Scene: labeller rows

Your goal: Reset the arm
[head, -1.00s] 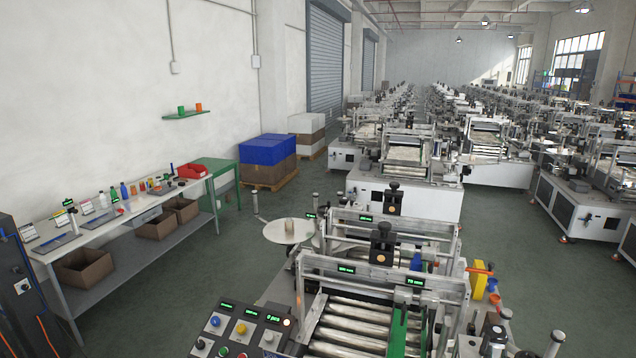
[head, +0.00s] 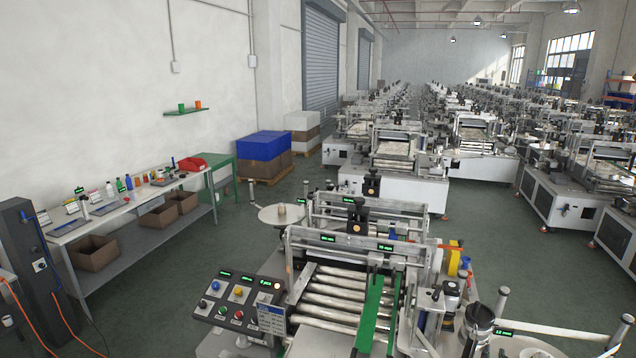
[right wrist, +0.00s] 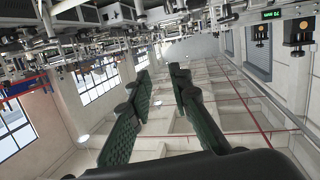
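My right gripper (right wrist: 161,74) shows in the right wrist view as two dark green, ridged fingers. I cannot make out the right gripper clearly in the head view. My left gripper is in neither view. The nearest labeller (head: 340,285) stands in front of me in the head view, with metal rollers, a green strip (head: 370,310) and a control panel (head: 240,300) with coloured buttons.
A workbench (head: 125,215) with small items and brown boxes underneath runs along the left wall. A dark cabinet (head: 40,260) stands at the lower left. Rows of labellers (head: 400,160) fill the right and back. Green floor (head: 165,300) is clear between bench and nearest labeller.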

